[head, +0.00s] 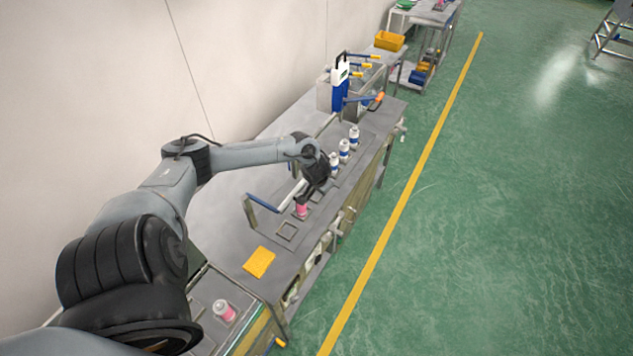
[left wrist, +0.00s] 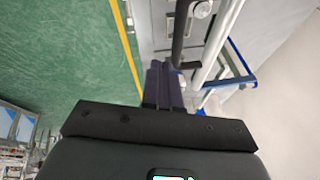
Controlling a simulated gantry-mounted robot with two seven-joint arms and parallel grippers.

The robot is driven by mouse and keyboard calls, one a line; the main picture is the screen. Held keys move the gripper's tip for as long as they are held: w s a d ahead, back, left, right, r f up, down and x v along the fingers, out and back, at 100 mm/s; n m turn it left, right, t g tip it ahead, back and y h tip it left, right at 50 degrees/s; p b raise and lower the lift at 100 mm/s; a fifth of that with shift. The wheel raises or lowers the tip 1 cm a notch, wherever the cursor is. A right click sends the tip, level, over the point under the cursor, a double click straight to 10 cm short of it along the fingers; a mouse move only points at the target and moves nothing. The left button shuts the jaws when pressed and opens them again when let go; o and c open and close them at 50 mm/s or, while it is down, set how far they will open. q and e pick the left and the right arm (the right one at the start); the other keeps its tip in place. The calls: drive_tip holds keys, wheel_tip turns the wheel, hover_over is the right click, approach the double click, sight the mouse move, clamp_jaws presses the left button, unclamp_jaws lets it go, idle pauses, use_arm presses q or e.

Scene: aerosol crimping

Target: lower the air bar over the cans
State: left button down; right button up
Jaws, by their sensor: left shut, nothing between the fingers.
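The air bar shows in the head view as a pale rail (head: 291,195) with a blue arm (head: 263,203) at its near end, raised over the bench. The left wrist view shows its white tube (left wrist: 215,42) and blue arm (left wrist: 242,66). White-and-blue cans (head: 344,150) stand upright in a row beyond my left gripper (head: 304,197). A pink can (head: 301,210) stands just under and beside the gripper. My left gripper, also in the left wrist view (left wrist: 163,66), is shut and empty, close beside the bar. Whether it touches the bar is unclear. My right gripper is out of view.
A white-and-blue device (head: 340,88) stands at the far end of the bench, near an orange-tipped lever (head: 379,97). A yellow pad (head: 259,262) lies on the near bench top. Another pink-and-white can (head: 224,310) stands on the nearest bench.

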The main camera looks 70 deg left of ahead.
use_arm(q)
drive_tip(key=w+d+r, duration=0.2)
drive_tip(key=d+r, duration=0.1)
drive_tip(key=d, duration=0.6)
drive_tip(key=shift+r, duration=0.25)
